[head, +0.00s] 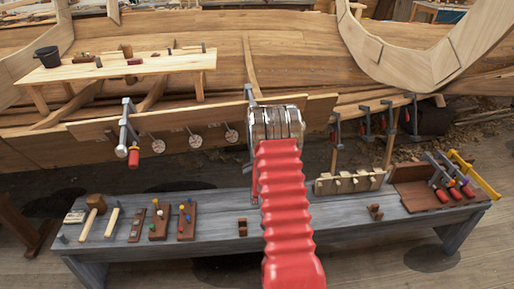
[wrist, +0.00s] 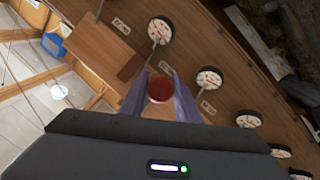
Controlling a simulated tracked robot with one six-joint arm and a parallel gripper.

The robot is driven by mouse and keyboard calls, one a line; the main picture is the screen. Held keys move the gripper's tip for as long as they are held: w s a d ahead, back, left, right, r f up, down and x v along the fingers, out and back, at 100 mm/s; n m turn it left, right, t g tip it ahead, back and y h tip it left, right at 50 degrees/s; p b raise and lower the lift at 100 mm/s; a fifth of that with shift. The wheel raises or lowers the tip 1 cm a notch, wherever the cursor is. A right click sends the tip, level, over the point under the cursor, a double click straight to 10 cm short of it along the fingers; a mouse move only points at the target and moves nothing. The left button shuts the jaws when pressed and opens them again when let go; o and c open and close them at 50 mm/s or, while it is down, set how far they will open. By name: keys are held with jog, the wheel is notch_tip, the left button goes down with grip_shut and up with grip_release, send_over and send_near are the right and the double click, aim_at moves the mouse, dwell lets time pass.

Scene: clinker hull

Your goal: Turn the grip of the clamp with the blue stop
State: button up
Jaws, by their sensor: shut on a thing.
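My gripper (head: 275,112) is in front of the hull plank at the middle of the head view. In the wrist view my gripper (wrist: 160,98) has its two fingers on either side of a round red grip (wrist: 160,89), seen end-on. The jaws are shut on it. The grey bar of a clamp (head: 249,92) shows just behind my gripper; its grip is hidden there. Another clamp (head: 125,128) with a red grip hangs on the plank to the left. I cannot make out a blue stop on the held clamp.
Round dials (head: 195,141) line the plank (head: 95,128). More clamps (head: 365,121) hang to the right. A grey bench (head: 340,220) below carries a mallet (head: 95,205), peg boards (head: 158,222) and loose clamps (head: 450,180). A wooden table (head: 165,66) stands behind left.

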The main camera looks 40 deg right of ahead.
jog(key=n+h, duration=0.1)
jog(key=n, duration=0.1)
jog(key=n+h, duration=0.1)
jog(key=n, duration=0.1)
jog(key=shift+w+a+r, duration=0.1)
jog(key=shift+w+r, duration=0.05)
jog(key=shift+w, duration=0.05)
jog(key=n+h, duration=0.2)
jog(key=n, duration=0.5)
jog(key=n+t+h, duration=0.1)
jog(key=n, duration=0.1)
jog(key=shift+s+n+t, duration=0.1)
jog(key=shift+n+t, duration=0.2)
jog(key=shift+n, duration=0.1)
jog(key=shift+n+t, duration=0.65)
jog(key=shift+n, duration=0.8)
jog(key=shift+n+t, duration=0.65)
jog(key=shift+n, duration=0.8)
jog(key=o, duration=1)
jog(key=shift+o, duration=0.2)
jog(key=shift+s, duration=0.1)
